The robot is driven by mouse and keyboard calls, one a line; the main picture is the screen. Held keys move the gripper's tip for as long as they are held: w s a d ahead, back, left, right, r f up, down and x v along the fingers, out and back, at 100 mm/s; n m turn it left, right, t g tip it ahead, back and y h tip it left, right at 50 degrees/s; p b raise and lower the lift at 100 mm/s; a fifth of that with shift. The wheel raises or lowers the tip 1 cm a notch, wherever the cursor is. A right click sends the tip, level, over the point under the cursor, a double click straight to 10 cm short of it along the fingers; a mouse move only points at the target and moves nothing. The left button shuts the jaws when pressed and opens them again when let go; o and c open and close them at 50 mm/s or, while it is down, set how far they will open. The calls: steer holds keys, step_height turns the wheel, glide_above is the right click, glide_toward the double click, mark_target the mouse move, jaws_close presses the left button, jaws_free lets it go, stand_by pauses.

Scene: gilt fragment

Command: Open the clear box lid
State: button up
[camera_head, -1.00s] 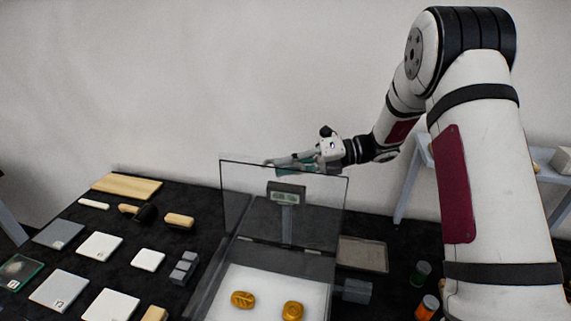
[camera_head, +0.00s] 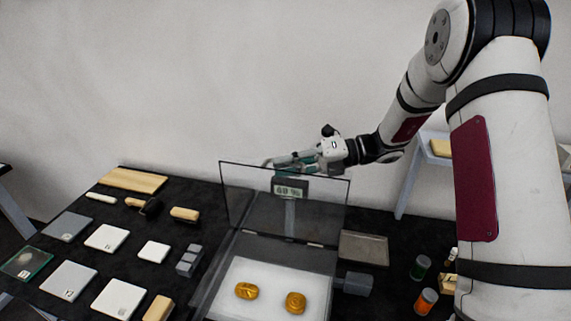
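The clear box lid (camera_head: 255,210) stands raised and roughly upright at the back of the clear box (camera_head: 213,292). The box is open at the top, and two gold pieces, one on the left (camera_head: 246,291) and one on the right (camera_head: 295,302), lie on its white floor. My gripper (camera_head: 272,165) is behind the lid's top edge, pointing left, and is partly seen through the clear panel. Its fingers are small and partly covered, so I cannot tell whether they are apart or touch the lid.
Left of the box lie several pale tiles (camera_head: 107,238), grey blocks (camera_head: 189,260), brushes (camera_head: 185,214) and a wooden board (camera_head: 133,179). A small display (camera_head: 290,190) shows through the lid. Right of the box are a flat tray (camera_head: 364,248) and small bottles (camera_head: 420,267).

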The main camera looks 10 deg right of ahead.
steer(key=d+r, duration=0.1)
steer(key=d, duration=0.6)
steer(key=shift+d, duration=0.2)
steer(key=shift+d+r, duration=0.1)
steer(key=d+r+b, duration=0.1)
steer(key=d+b, duration=0.1)
steer(key=d, duration=0.6)
steer(key=shift+d+r, duration=0.2)
steer(key=shift+r, duration=0.05)
stand_by(0.5)
steer(key=shift+s, duration=0.1)
steer(key=shift+s, duration=0.1)
stand_by(0.5)
